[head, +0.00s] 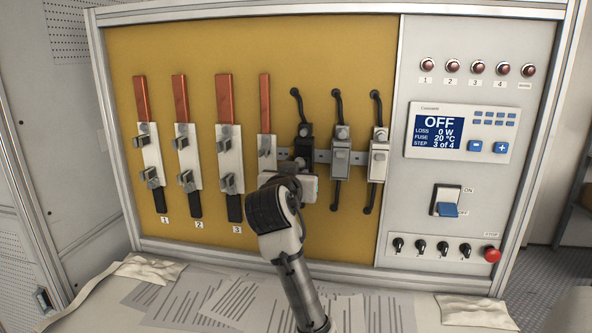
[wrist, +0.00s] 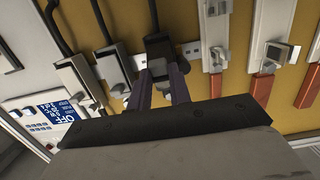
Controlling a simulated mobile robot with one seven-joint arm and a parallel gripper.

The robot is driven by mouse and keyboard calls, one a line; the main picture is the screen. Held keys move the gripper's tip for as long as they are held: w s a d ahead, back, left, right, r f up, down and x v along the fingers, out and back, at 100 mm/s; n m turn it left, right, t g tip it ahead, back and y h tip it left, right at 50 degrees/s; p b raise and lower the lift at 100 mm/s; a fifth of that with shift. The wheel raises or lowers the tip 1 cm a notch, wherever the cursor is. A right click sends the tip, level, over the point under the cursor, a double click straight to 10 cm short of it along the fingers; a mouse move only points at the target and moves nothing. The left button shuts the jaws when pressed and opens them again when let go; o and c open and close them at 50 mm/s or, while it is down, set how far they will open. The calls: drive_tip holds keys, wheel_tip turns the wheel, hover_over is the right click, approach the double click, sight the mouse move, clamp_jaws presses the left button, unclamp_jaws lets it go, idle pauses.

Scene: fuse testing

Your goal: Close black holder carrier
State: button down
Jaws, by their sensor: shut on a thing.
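The black holder (head: 304,135) is mounted on the yellow panel, the leftmost of three holders with black cables. My gripper (head: 301,165) is in front of it and hides its lower part in the head view. In the wrist view, the two fingers of my gripper (wrist: 160,75) reach up to the black holder (wrist: 158,46) and are shut on its carrier. The fingers and the gripper body hide much of the carrier, so its exact angle cannot be told.
A grey holder (head: 340,158) and a white holder (head: 378,160) sit close to the right. Several red-handled fuse strips (head: 229,150) stand to the left. The control display (head: 458,132) reads OFF, step 3 of 4. Papers (head: 240,300) lie on the table below.

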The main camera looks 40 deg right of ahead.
drive_tip(key=p, duration=0.2)
drive_tip(key=r+g+y+p, duration=0.1)
drive_tip(key=p, duration=0.1)
drive_tip(key=r+g+y+p, duration=0.1)
drive_tip(key=p, duration=0.1)
drive_tip(key=shift+w+d+r, duration=0.1)
drive_tip(key=shift+w+d, duration=0.2)
drive_tip(key=shift+d, duration=0.1)
drive_tip(key=c, duration=1.3)
unclamp_jaws()
